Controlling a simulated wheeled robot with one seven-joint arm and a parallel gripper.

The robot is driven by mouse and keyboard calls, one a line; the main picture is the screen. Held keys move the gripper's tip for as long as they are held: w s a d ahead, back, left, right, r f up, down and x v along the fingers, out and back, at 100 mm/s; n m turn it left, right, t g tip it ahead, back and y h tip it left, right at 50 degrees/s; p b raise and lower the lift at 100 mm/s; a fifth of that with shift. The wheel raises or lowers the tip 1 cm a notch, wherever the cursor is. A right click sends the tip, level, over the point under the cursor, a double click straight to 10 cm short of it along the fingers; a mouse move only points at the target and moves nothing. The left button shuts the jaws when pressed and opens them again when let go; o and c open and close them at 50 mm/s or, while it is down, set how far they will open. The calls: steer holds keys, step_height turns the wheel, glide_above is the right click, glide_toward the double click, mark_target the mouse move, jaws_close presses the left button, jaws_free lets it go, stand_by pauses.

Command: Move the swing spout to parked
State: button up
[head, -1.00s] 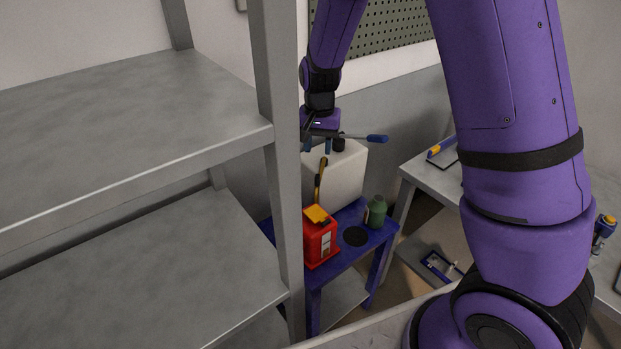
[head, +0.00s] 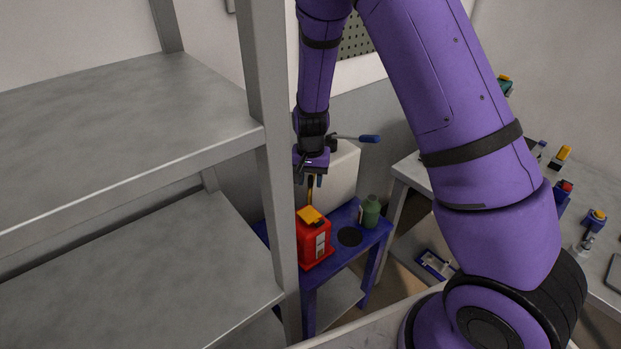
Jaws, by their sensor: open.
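A red can (head: 314,243) with a yellow top stands on a small blue table (head: 345,265). A thin yellow spout (head: 310,195) rises nearly upright behind the yellow top. The gripper hides the spout's tip. No parked mark can be made out.
A white box (head: 343,178) with a blue-handled lever (head: 368,139) stands right behind the gripper. A green bottle (head: 371,213) and a black disc (head: 350,237) are right of the can. A grey shelf post (head: 272,160) stands close on the left. A grey workbench (head: 405,172) is at right.

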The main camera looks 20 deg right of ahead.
jaws_close()
steer(key=shift+d, duration=0.2)
steer(key=d+n, duration=1)
steer(key=d, duration=0.1)
steer(key=shift+s, duration=0.4)
steer(key=shift+d+n, duration=0.1)
steer(key=shift+n, duration=0.2)
